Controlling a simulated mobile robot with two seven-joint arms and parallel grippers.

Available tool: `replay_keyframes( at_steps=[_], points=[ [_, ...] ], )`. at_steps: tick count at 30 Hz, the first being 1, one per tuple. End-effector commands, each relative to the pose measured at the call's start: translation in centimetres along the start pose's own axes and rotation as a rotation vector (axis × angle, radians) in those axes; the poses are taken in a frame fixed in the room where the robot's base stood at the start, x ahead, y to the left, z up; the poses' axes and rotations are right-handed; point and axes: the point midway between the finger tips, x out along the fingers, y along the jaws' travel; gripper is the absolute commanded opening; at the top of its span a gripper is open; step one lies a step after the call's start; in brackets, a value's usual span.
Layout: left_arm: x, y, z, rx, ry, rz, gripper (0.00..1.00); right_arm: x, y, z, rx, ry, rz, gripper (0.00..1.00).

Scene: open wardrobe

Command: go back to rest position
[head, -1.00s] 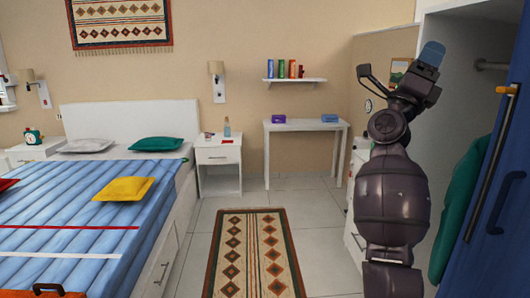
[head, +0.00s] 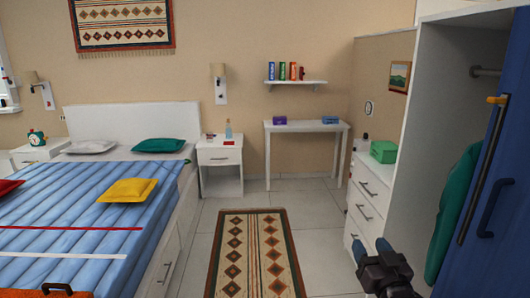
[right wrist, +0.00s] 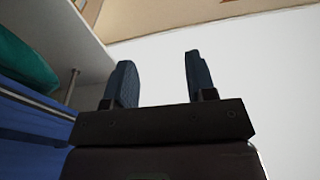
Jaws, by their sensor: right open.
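My right gripper (head: 371,248) shows low in the head view, in front of the white dresser. Its two dark fingers are apart with nothing between them. In the right wrist view the open fingers (right wrist: 160,80) point up, with a pale surface behind them. The open wardrobe (head: 425,135) stands on the right, with its blue door (head: 500,190) swung out and a teal garment (head: 455,215) hanging inside. The garment also shows at the left of the right wrist view (right wrist: 22,72).
The white dresser (head: 367,198) stands beside the wardrobe with a green box (head: 384,151) on top. The bed (head: 70,220) fills the left. A patterned rug (head: 255,255) lies on the clear floor between, and a white table (head: 306,127) stands at the back.

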Motion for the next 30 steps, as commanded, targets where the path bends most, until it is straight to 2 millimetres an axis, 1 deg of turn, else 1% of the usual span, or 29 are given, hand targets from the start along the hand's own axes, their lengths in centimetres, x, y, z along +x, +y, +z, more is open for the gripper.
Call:
replay_keyframes(
  at_steps=[1, 3, 5, 6, 8, 9, 11, 12, 14, 15, 21, 24, 27, 30],
  points=[
    [-0.1, -0.1, -0.3, 0.002, 0.004, 0.0, 0.52, -1.9, 0.1, 1.8, -0.027, -0.055, 0.005, 0.51],
    [-0.2, -0.1, -0.5, 0.004, 0.006, -0.001, 0.52, -4.3, 0.2, 4.2, -0.06, -0.126, 0.011, 0.51],
    [-0.2, -0.2, -0.5, 0.005, 0.006, -0.001, 0.52, -6.5, 0.3, 6.2, -0.083, -0.184, 0.014, 0.51],
    [-0.3, -0.2, -0.6, 0.006, 0.006, -0.001, 0.52, -8.0, 0.3, 7.4, -0.095, -0.221, 0.017, 0.51],
    [-0.3, -0.3, -0.6, 0.007, 0.005, -0.002, 0.52, -10.3, 0.3, 9.1, -0.11, -0.273, 0.019, 0.51],
    [-0.4, -0.3, -0.6, 0.007, 0.004, -0.002, 0.52, -11.9, 0.4, 10.1, -0.118, -0.307, 0.021, 0.51],
    [-0.5, -0.3, -0.7, 0.007, 0.004, -0.002, 0.52, -14.3, 0.3, 11.6, -0.126, -0.353, 0.022, 0.51],
    [-0.6, -0.4, -0.7, 0.007, 0.004, -0.003, 0.52, -16.0, 0.3, 12.5, -0.13, -0.383, 0.023, 0.51],
    [-0.7, -0.4, -0.8, 0.006, 0.005, -0.004, 0.52, -18.5, 0.3, 13.8, -0.133, -0.43, 0.025, 0.51],
    [-0.8, -0.4, -0.9, 0.006, 0.005, -0.004, 0.52, -20.2, 0.2, 14.7, -0.131, -0.462, 0.026, 0.51],
    [-1.3, -0.5, -1.2, 0.001, 0.006, -0.007, 0.52, -28.8, 0.3, 18.4, -0.114, -0.621, 0.041, 0.51],
    [-1.4, -0.4, -1.4, -0.003, 0.008, -0.008, 0.52, -32.0, 0.7, 19.4, -0.109, -0.68, 0.054, 0.51],
    [-1.5, -0.3, -1.6, -0.007, 0.012, -0.008, 0.52, -34.1, 1.0, 20.0, -0.106, -0.717, 0.065, 0.51],
    [-1.5, -0.2, -1.7, -0.009, 0.014, -0.008, 0.52, -35.1, 1.1, 20.3, -0.104, -0.735, 0.07, 0.51]
  ],
)
